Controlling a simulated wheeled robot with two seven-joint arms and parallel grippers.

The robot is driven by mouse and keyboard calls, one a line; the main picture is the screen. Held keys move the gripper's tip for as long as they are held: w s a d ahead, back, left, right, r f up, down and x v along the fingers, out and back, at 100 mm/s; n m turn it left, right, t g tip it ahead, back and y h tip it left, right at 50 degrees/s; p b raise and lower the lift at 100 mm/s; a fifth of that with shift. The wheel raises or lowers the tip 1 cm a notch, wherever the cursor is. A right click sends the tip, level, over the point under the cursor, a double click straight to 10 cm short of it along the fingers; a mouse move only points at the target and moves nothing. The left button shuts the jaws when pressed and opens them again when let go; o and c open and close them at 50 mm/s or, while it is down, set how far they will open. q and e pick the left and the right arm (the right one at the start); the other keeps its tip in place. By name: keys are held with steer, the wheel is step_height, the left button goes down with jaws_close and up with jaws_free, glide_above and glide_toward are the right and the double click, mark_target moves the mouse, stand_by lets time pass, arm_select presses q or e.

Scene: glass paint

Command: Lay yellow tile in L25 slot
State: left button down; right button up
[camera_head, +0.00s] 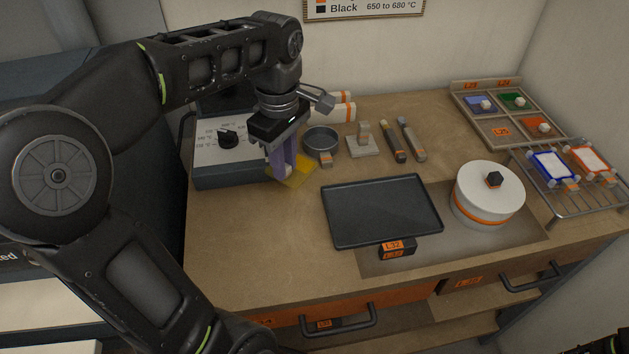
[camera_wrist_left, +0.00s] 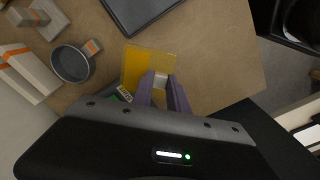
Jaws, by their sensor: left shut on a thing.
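The yellow tile (camera_head: 297,171) is thin, square and translucent. My left gripper (camera_head: 280,174) points down near the grey control box and is shut on the tile. In the left wrist view, the purple fingers of the left gripper (camera_wrist_left: 162,90) close on a pale knob on the yellow tile (camera_wrist_left: 133,66). I cannot tell whether the tile touches the table. The L25 slot (camera_head: 501,131) is the bare front-left compartment of the sorting tray (camera_head: 490,114) at the back right. My right gripper is not in view.
A black tray (camera_head: 380,211) and a white lidded round kiln (camera_head: 487,195) stand between the tile and the slot tray. A metal bowl (camera_head: 321,146) and several tools stand behind. A wire rack (camera_head: 567,202) holds framed tiles at right. Blue, green and orange tiles occupy the other compartments.

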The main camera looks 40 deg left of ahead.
arm_select(q)
glide_above(288, 206)
step_height(288, 206, down, 6)
steer(key=shift+r, duration=0.25)
steer(key=shift+f, duration=0.1)
steer(key=shift+f, duration=1.8)
steer(key=shift+f, duration=0.15)
steer(key=c, duration=1.3)
jaws_free()
step_height(288, 206, up, 12)
steer(key=shift+r, duration=0.2)
